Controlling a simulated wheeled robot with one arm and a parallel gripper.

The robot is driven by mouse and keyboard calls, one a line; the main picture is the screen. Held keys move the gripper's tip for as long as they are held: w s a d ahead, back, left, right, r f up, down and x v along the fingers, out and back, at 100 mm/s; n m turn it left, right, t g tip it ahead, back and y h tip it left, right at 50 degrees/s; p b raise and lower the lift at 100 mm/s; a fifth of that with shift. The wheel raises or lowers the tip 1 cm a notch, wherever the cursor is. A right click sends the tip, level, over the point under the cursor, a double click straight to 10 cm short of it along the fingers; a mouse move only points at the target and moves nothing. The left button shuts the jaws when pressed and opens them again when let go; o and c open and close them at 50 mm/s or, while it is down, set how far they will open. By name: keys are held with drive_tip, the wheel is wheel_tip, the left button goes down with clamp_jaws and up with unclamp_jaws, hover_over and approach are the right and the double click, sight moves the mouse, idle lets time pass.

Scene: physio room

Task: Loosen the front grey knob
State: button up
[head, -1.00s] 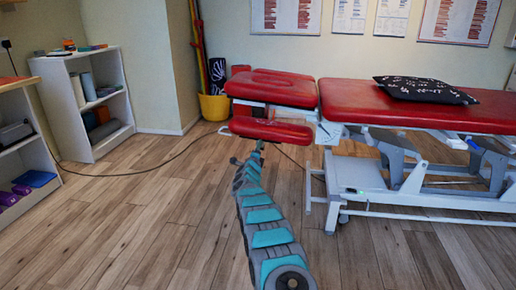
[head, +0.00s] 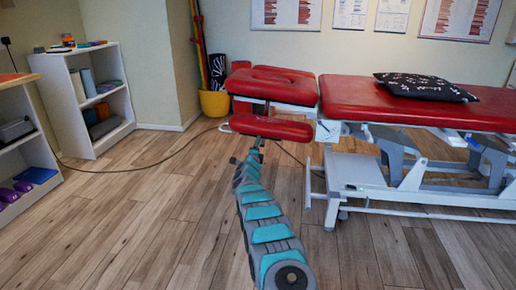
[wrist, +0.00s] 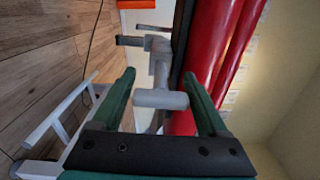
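The grey knob (wrist: 160,98), a T-shaped piece on a grey stem, sits under the red couch padding (wrist: 205,50) in the wrist view. My gripper (wrist: 159,73) has its two green fingers apart, one on each side of the knob. In the head view my gripper (head: 257,145) is just below the front red pad (head: 270,127) of the couch; the knob is too small to make out there.
Another grey bar with a dark end (wrist: 130,41) lies beyond the knob. White couch frame (wrist: 55,125) is close on the left of the wrist view. A black cushion (head: 424,88) lies on the couch. A cable (head: 150,168) crosses the wooden floor, which is otherwise clear at left.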

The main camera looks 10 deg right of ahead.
drive_tip(key=shift+o, duration=1.4)
drive_tip(key=shift+s+d, duration=0.1)
drive_tip(key=shift+s+f, duration=0.1)
drive_tip(key=shift+b+v, duration=0.55)
drive_tip(key=shift+v, duration=0.85)
drive_tip(key=v, duration=0.4)
drive_tip(key=shift+s+b, duration=0.3)
